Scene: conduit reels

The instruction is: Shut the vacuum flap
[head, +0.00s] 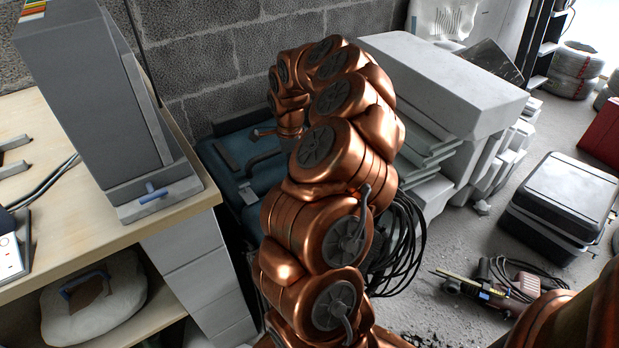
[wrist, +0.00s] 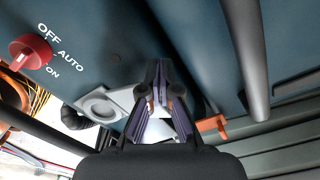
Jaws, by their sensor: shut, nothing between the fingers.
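The vacuum (head: 232,158) is a dark teal body on the floor in the head view, largely hidden behind my copper arm. In the wrist view its teal front panel (wrist: 115,25) fills the upper part, with a red knob (wrist: 31,52) beside the words OFF, AUTO and ON. A light grey plate with a round socket face (wrist: 98,106) sits below the lettering. I cannot clearly make out the flap; pale surfaces near the plate are partly covered by my fingers. My gripper (wrist: 158,72) is shut and empty, to the right of the socket plate. Contact cannot be told.
A workbench (head: 190,190) with a grey box (head: 90,80) stands at the left. White blocks (head: 450,80) are stacked to the right of the vacuum. Coiled black cable (head: 405,245), a power tool (head: 500,290) and a black case (head: 565,200) lie on the floor.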

